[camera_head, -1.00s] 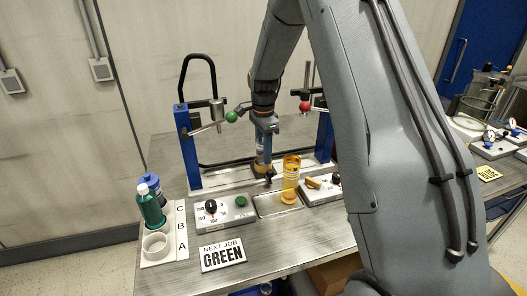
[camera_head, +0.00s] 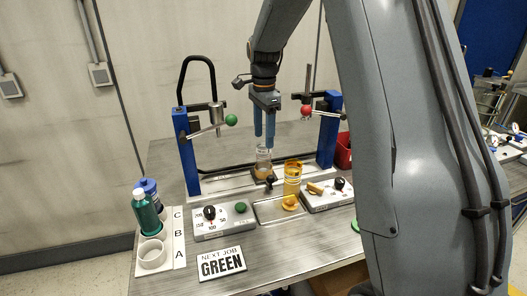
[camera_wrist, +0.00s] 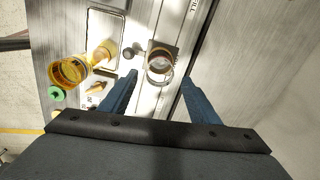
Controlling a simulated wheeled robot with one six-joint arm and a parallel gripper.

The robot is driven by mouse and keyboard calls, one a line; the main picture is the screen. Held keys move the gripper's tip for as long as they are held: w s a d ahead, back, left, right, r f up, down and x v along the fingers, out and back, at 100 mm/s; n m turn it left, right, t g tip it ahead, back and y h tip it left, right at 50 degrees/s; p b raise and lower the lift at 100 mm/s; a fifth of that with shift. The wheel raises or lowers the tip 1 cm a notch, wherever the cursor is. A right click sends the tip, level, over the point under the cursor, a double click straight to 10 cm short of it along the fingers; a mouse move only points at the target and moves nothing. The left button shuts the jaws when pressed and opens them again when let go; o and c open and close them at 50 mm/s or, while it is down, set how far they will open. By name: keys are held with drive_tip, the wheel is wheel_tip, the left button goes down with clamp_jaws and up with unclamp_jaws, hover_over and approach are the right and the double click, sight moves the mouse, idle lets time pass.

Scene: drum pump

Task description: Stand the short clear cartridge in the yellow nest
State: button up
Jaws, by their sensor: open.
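The short clear cartridge (camera_head: 263,158) stands upright at the middle of the fixture between the two blue posts. It also shows from above in the wrist view (camera_wrist: 160,66). Its foot is in or on a small yellow-brown seat (camera_head: 262,175), which looks like the yellow nest; I cannot tell how deep it sits. My gripper (camera_head: 264,144) is open above the cartridge, pointing down. In the wrist view its fingers are spread to either side of the cartridge, with a gap on both sides.
Control boxes with knobs flank the tray. Levers with green (camera_head: 231,119) and red (camera_head: 306,111) balls sit on the posts. A rack at left holds bottles beside a "NEXT JOB GREEN" sign (camera_head: 221,263).

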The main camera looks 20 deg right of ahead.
drive_tip(key=shift+r+b, duration=0.3)
drive_tip(key=shift+r, duration=1.4)
